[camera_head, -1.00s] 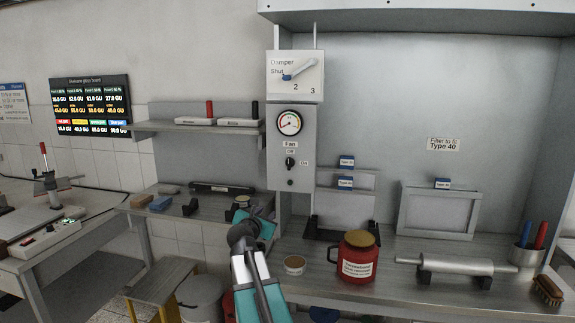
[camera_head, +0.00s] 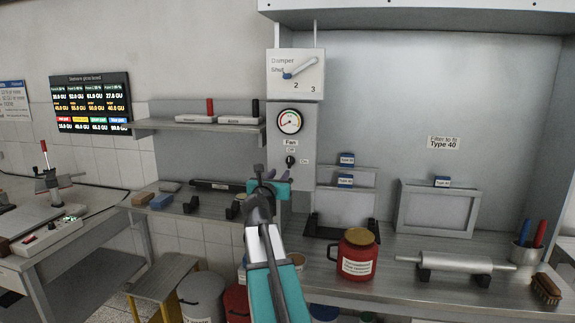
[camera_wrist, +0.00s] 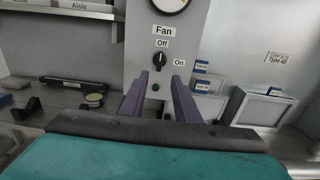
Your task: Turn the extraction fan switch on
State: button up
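The fan switch (camera_head: 290,160) is a black rotary knob on a grey upright panel (camera_head: 301,137), with "Fan" and "Off" printed above it and "On" to its right. In the wrist view the knob (camera_wrist: 159,61) stands upright, toward "Off". My gripper (camera_wrist: 161,88) is open and empty. In the head view my arm hides the lower panel and the fingers are hard to make out.
Above the knob are a dial gauge (camera_head: 289,121) and a damper lever plate (camera_head: 295,74). A shelf (camera_head: 190,126) juts out at left. A red jar (camera_head: 357,258) and a roller (camera_head: 455,265) stand on the bench at right. Small filter boxes (camera_head: 346,160) sit right of the panel.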

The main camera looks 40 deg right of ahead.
aim_at(289, 162)
jog(key=shift+p+x, duration=1.3)
jog(key=shift+x, duration=5.35)
grip_shut()
